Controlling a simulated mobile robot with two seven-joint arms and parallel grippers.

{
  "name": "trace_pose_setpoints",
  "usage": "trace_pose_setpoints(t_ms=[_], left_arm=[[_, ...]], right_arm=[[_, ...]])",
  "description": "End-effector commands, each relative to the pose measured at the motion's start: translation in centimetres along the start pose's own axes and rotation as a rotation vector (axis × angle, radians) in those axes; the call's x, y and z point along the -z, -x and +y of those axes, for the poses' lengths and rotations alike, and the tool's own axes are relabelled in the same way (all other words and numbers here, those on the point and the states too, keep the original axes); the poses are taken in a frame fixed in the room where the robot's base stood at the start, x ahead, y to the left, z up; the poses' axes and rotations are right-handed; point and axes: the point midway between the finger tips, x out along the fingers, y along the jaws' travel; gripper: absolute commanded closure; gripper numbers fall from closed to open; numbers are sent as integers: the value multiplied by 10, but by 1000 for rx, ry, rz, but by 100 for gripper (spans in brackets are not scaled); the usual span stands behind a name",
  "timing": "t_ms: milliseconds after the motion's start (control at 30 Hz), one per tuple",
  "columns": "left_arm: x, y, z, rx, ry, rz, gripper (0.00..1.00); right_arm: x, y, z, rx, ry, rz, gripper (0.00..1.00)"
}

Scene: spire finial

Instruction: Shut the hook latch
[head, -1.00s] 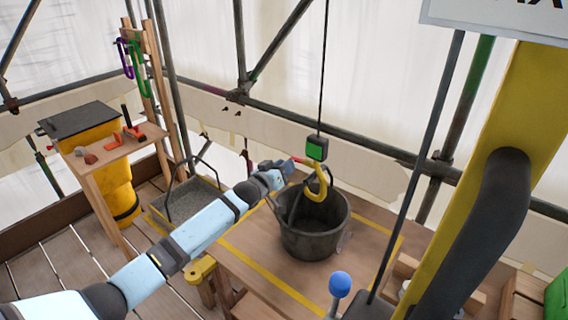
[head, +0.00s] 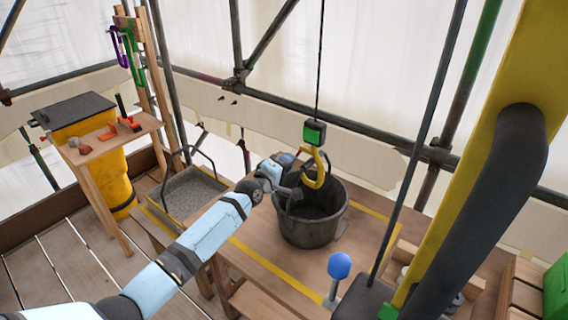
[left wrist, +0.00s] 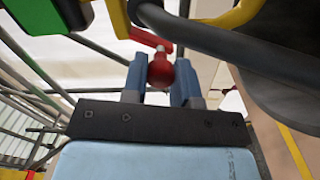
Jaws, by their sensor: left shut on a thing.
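The yellow hook (head: 314,178) hangs below a black-and-green block (head: 314,132) on a cable, over the black bucket (head: 312,228). The hook also shows at the top of the left wrist view (left wrist: 232,17). A red latch lever (left wrist: 150,39) with a round red knob (left wrist: 160,71) reaches toward the hook. My left gripper (head: 295,158) is beside the hook, its blue fingers (left wrist: 160,84) shut on the red knob. A dark tube (left wrist: 205,42), probably the bucket's handle, passes close to the fingers. I cannot tell whether the latch meets the hook's tip. My right gripper is not in view.
The bucket stands on a wooden table (head: 262,262) with yellow edge lines. A blue-knobbed lever (head: 339,266) and a thick yellow post (head: 490,150) stand at right. A grey tray (head: 187,193) and a shelf of small tools (head: 118,140) are at left.

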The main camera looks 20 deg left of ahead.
Motion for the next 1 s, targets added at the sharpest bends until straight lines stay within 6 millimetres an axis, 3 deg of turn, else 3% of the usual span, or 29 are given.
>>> trace_pose_setpoints(t_ms=[500,1000], left_arm=[[-16,0,-1,0,393,0,97],[-20,0,-1,1,500,0,97]], right_arm=[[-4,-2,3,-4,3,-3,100],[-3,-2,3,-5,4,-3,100]])
